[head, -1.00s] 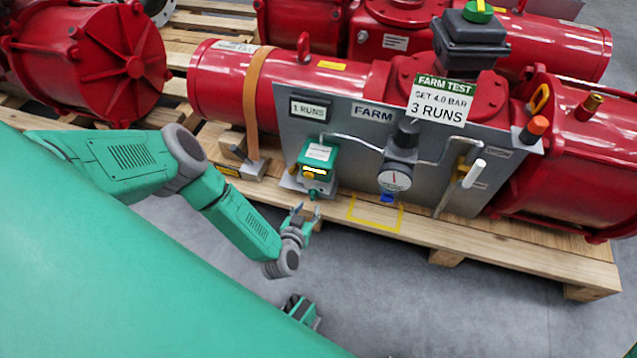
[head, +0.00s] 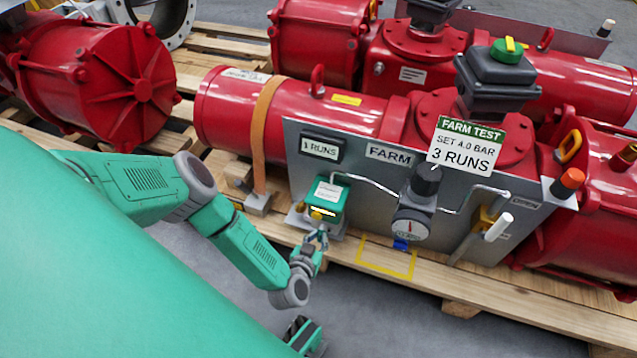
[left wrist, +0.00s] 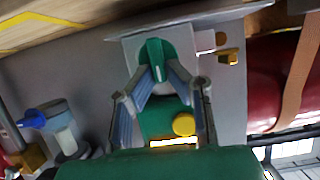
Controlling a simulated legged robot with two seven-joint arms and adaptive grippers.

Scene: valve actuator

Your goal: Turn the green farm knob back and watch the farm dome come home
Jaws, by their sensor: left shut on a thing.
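The green farm knob (left wrist: 155,60) shows in the left wrist view as a bar handle on a pale plate, on the green unit. My left gripper (left wrist: 156,76) is shut on the knob, one finger on each side. In the head view my left gripper (head: 318,236) is at the lower front of the green unit (head: 326,193) and hides most of the knob. The green farm dome (head: 508,52) with a yellow bar sits on a dark grey box at upper right.
A grey FARM panel (head: 390,180) carries a display reading 1 RUNS (head: 321,148), a gauge (head: 409,229) and pipes. A sign (head: 466,146) reads SET 4.0 BAR, 3 RUNS. A yellow outline (head: 386,262) marks the pallet. Red actuators stand behind.

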